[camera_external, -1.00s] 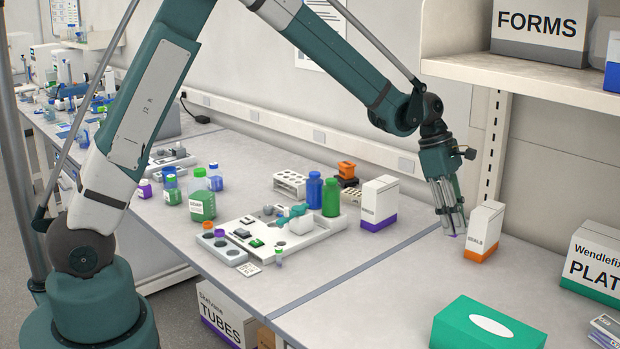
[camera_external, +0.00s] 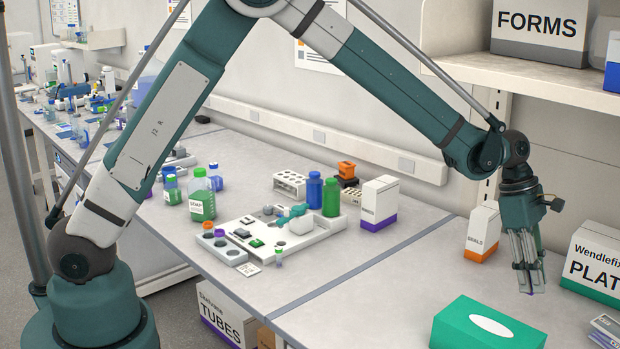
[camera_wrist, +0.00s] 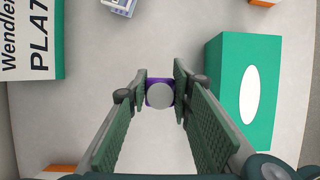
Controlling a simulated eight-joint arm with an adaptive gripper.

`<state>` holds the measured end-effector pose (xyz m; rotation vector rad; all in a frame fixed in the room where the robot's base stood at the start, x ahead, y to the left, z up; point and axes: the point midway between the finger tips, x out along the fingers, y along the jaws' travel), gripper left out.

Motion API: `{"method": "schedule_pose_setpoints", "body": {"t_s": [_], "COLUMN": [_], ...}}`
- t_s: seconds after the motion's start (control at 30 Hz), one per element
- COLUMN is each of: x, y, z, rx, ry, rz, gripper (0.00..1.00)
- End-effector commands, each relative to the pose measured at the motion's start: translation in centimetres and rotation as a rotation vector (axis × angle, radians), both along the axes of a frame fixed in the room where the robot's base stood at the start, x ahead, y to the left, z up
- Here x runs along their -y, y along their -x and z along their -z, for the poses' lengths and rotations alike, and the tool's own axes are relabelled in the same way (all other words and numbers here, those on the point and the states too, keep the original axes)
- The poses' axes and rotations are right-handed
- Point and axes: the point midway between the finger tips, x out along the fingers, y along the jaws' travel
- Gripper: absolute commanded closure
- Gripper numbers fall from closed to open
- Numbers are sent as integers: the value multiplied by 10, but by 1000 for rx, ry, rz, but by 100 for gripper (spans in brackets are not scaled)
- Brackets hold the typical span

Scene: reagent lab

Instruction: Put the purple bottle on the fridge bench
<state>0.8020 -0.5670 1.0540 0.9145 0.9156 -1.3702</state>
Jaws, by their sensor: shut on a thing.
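The purple bottle (camera_wrist: 160,95), with a pale round cap, is between the fingertips of my gripper (camera_wrist: 158,88) in the wrist view. The gripper is shut on it. In the external view my gripper (camera_external: 531,291) points down over the right bench (camera_external: 400,285), and only a little purple shows at its tips. I cannot tell whether the bottle touches the bench surface. No fridge label is seen in these views.
A green tissue box (camera_external: 488,325) lies close by the gripper. A SEALS box (camera_external: 482,234) stands behind it, and a PLATES box (camera_external: 598,264) is to its right. A shelf (camera_external: 530,80) overhangs the back. Bare bench lies between the boxes.

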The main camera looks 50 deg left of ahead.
Motion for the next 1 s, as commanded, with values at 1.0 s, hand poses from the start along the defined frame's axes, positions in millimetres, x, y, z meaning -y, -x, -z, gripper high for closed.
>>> {"method": "schedule_pose_setpoints", "body": {"t_s": [1.0], "x": [11], "y": [3], "z": [50], "rx": [0], "ry": [-1], "rz": [-3], "gripper": [91]}}
